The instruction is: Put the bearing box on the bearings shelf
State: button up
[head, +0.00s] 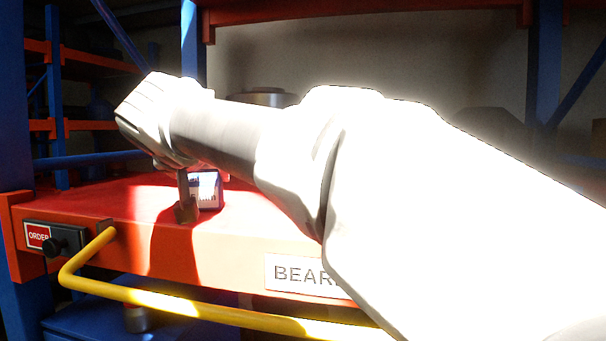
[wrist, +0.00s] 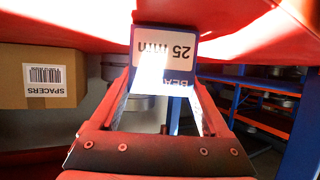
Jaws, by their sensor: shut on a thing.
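The bearing box (head: 208,188) is small and blue with a white label. In the wrist view its label (wrist: 165,48) reads "25 mm" upside down. My gripper (wrist: 165,78) is shut on the box, with one finger on each side. In the head view my gripper (head: 190,195) is over the front part of the red bearings shelf (head: 110,205), whose front plate (head: 300,277) reads "BEAR", the rest hidden by my arm. The box is at or just above the shelf surface; I cannot tell whether it touches.
A cardboard box marked "SPACERS" (wrist: 15,60) shows in the wrist view. Blue uprights (head: 15,120) flank the shelf. My arm hides its right part.

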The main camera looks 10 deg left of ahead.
jog(key=shift+f, duration=0.15)
jog(key=shift+f+b, duration=0.1)
jog(key=shift+b, duration=0.2)
jog(key=o, duration=1.3)
jog(key=shift+o, duration=0.2)
jog(key=shift+r+p, duration=0.3)
jog(key=shift+p, duration=0.05)
jog(key=shift+d, duration=0.15)
